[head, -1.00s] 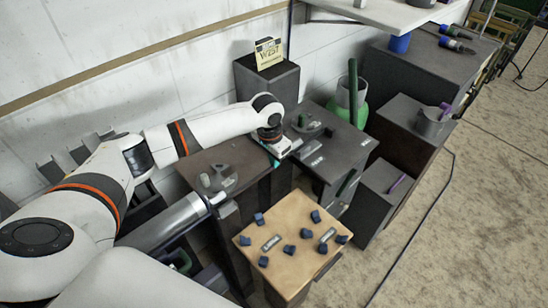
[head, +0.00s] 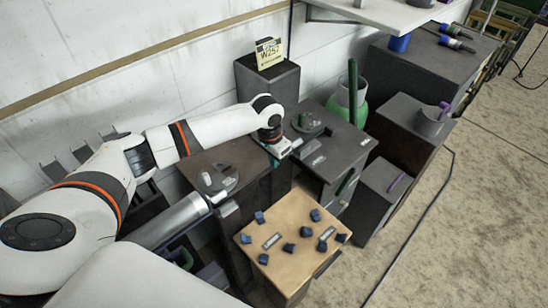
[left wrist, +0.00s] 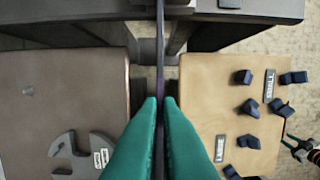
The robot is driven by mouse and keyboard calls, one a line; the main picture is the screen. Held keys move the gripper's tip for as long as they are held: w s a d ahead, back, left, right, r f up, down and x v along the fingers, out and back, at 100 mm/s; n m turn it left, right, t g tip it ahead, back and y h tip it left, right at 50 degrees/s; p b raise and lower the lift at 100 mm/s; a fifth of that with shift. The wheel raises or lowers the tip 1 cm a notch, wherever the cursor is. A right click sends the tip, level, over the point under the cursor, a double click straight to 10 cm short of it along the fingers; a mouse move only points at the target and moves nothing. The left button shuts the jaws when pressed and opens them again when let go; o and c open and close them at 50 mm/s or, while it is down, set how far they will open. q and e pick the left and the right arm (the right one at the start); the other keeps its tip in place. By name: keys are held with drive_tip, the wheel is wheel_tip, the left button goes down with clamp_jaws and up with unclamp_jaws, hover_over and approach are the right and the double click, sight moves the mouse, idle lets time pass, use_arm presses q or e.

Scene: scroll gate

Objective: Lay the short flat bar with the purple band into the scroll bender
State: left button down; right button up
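My left gripper (head: 276,158) is over the gap between the brown-topped stand and the dark stand in the head view. In the left wrist view its teal fingers (left wrist: 160,105) are shut on a thin bar (left wrist: 160,50), seen edge-on, dark with a purplish stretch. The bar points away from the fingers. A grey round fixture with upright pieces (head: 220,178) sits on the brown-topped stand; it also shows at the lower left of the left wrist view (left wrist: 82,155). Another round fixture (head: 308,122) sits on the dark stand. I cannot tell which is the scroll bender.
A wooden-topped stand (head: 285,222) holds several small dark blue blocks and labels. A dark block with a purple strip (head: 397,182) stands at the right. A grey cup (head: 430,122) holds a purple-ended piece. A green upright piece (head: 352,85) rises behind the dark stand.

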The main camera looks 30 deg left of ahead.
use_arm(q)
drive_tip(key=shift+f, duration=0.2)
idle(0.5)
drive_tip(key=c, duration=1.5)
unclamp_jaws()
drive_tip(key=shift+c, duration=0.2)
wheel_tip(320, 180, up, 12)
drive_tip(key=s, duration=0.1)
drive_tip(key=shift+s+a+b, duration=0.2)
drive_tip(key=shift+b, duration=0.25)
